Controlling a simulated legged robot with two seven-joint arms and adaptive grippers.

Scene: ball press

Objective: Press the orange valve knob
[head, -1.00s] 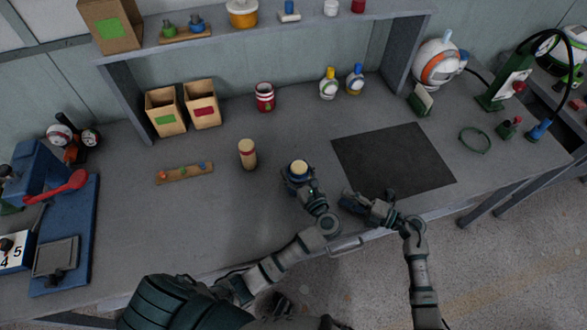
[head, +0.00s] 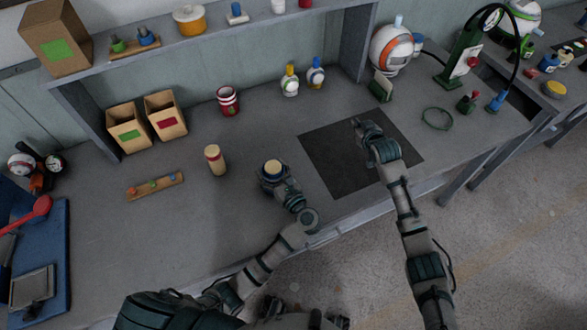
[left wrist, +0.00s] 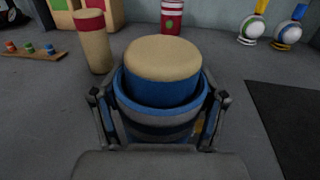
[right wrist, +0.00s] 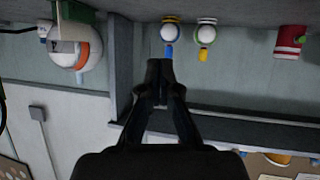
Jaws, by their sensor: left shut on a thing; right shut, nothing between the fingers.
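A wooden strip (head: 155,186) with three small knobs lies on the table at the left. Its orange knob (head: 137,190) is at the left end, beside a green and a blue one; the strip also shows in the left wrist view (left wrist: 30,57). My left gripper (head: 273,182) is shut around a blue cup-like cylinder with a tan top (left wrist: 163,60), at the table and right of the strip. My right gripper (head: 358,123) is shut and empty over the dark mat, far from the strip. Its closed fingertips show in the right wrist view (right wrist: 159,65).
A tan cylinder with a red band (head: 214,160) stands between the strip and my left gripper. Two open boxes (head: 128,130), a red-and-white can (head: 228,101) and two bottles (head: 290,80) stand behind. A dark mat (head: 330,165) lies at the right; a shelf (head: 230,30) spans the back.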

